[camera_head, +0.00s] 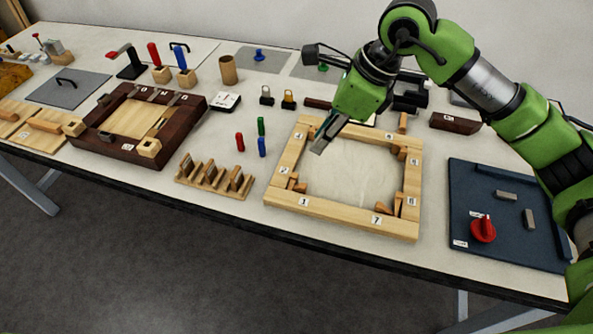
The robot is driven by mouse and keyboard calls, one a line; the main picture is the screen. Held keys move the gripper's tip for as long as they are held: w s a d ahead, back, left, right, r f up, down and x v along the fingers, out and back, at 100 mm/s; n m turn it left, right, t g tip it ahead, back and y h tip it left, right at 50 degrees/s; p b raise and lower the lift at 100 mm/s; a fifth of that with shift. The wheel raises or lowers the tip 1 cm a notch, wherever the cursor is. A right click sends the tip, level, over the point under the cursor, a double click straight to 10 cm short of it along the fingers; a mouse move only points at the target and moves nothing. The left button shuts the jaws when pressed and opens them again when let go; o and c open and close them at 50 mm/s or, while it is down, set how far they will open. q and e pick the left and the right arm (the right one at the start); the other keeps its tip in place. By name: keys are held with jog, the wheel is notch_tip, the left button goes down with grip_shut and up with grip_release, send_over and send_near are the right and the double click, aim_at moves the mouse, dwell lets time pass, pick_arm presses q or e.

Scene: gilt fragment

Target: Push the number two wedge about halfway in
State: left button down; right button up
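A pale wooden frame (335,208) with numbered labels on its sides stands on the table around a light, roughly rectangular panel (352,172). Small brown wedges sit along its inner edges. The wedge by that second label (382,208) lies at the near right inner corner, apart from my gripper. My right gripper (319,147) points down and left over the frame's far left part. Its fingers appear together, with nothing visible between them. My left gripper is out of view.
A dark blue board (510,238) with a red knob (483,229) lies to the right. A slotted wooden rack (213,181) and coloured pegs (261,146) stand to the left. The near table edge runs close to the frame.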

aim_at(295, 175)
jog(key=p+x, duration=0.1)
jog(key=x, duration=0.3)
jog(key=p+x, duration=0.1)
jog(key=x, duration=0.3)
jog(key=p+x, duration=0.1)
jog(key=x, duration=0.3)
jog(key=shift+s+a, duration=0.15)
jog(key=shift+s, duration=0.1)
jog(key=shift+w+a+f, duration=0.15)
jog(key=shift+a+f, duration=0.1)
jog(key=shift+f, duration=0.4)
